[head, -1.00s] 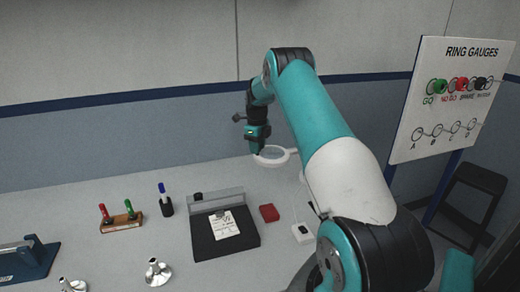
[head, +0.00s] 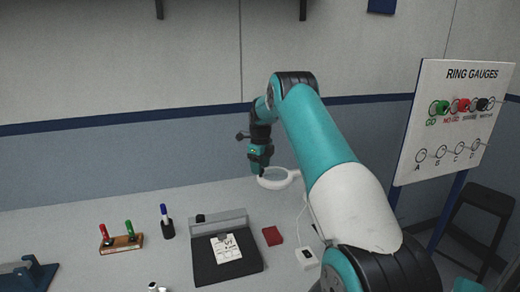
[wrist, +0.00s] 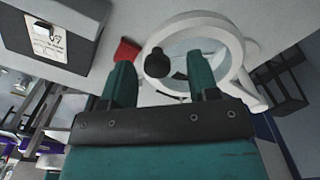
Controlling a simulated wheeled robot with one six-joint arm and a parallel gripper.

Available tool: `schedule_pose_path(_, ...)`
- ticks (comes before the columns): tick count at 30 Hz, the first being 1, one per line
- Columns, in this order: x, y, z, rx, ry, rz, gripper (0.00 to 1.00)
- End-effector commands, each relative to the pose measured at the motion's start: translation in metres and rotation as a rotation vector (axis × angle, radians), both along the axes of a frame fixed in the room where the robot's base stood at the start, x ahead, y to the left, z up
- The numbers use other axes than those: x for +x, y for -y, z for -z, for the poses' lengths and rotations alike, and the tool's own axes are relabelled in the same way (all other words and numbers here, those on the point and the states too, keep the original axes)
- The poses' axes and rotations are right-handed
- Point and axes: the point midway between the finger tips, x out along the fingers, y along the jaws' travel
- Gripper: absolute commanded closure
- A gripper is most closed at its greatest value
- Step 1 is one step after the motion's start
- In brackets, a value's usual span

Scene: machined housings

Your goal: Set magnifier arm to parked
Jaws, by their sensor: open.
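The magnifier arm ends in a white ring with a lens (head: 278,179). In the head view the ring hangs above the bench, just below and right of my gripper (head: 260,168). In the wrist view the white ring (wrist: 233,62) fills the upper middle, and a dark round knob (wrist: 158,64) shows at its left edge. My gripper (wrist: 159,62) is open, its two green fingers apart, with the knob showing in the gap between them. I cannot tell how far the knob is from the fingertips. My own arm hides much of the magnifier's support.
A black clipboard-like stand with a paper (head: 227,270), a red block (head: 272,236), a white box (head: 306,258), a pen cup (head: 167,229) and a marker holder (head: 121,245) stand on the bench. The ring gauge board (head: 455,120) is at right, with a dark chair (head: 478,225) beyond.

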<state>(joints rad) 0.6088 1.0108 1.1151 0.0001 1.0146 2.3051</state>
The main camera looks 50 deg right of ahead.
Motion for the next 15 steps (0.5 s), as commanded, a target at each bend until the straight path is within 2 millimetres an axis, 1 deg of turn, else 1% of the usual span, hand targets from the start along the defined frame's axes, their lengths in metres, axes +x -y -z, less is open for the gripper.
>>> schedule_pose_path(5, 0.001, 0.001, -0.033, -0.005, 0.006, 0.0, 0.45)
schedule_pose_path(15, 0.001, 0.0, -0.12, -0.005, 0.006, 0.0, 0.45)
